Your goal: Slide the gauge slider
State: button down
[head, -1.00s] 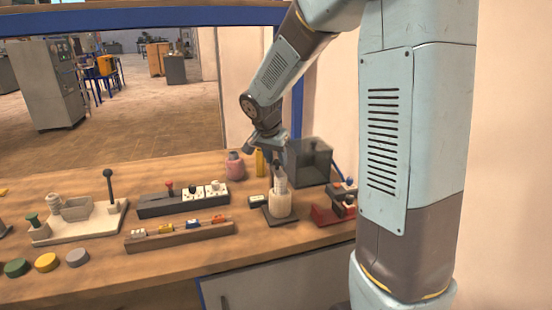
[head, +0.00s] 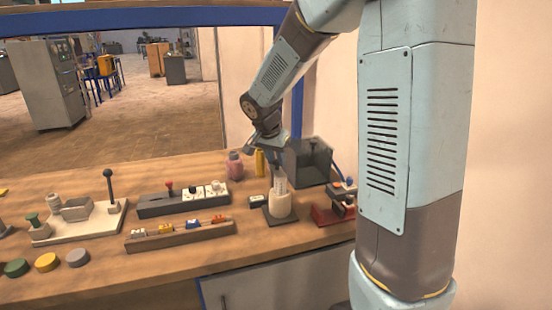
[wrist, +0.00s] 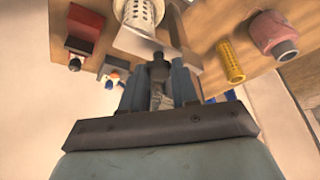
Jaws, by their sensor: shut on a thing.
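The gauge is a cream cylinder (head: 281,206) with a paler, marked upper tube (head: 281,184), upright on a dark square base (head: 268,217). In the wrist view a pale marked cylinder (wrist: 138,14) shows at the top. My gripper (head: 277,168) is at the top of the gauge in the head view. In the wrist view its fingers (wrist: 158,84) are close around a small dark knob (wrist: 158,67), which I take to be the gauge slider. The fingers hide part of it, and its exact contact cannot be made out.
A dark box (head: 308,165) stands close behind at right, with a red-based device (head: 327,216) in front of it. A yellow cylinder (head: 260,163) and a pink bottle (head: 235,167) stand behind. A switch block (head: 160,205) and slotted rail (head: 180,237) lie left.

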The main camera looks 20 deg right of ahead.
aim_at(276, 162)
jog(key=shift+w+r, duration=0.1)
jog(key=shift+r, duration=1.7)
jog(key=c, duration=1.1)
grip_release()
jog(key=v, duration=1.3)
jog(key=shift+a+r, duration=0.15)
jog(key=shift+r, duration=0.15)
jog(key=s+d+f+n+y, duration=0.1)
jog(key=s+n, duration=0.2)
jog(key=s, duration=0.5)
jog(key=s+d+f+n+t+y, duration=0.1)
jog(key=s+f+n, duration=0.1)
jog(key=s, duration=0.7)
jog(key=s+d+f+n+t+y, duration=0.1)
jog(key=s+n, duration=0.3)
jog(key=s, duration=0.4)
jog(key=shift+s+d+f, duration=0.15)
jog(key=shift+s+d, duration=0.1)
jog(key=shift+d, duration=0.2)
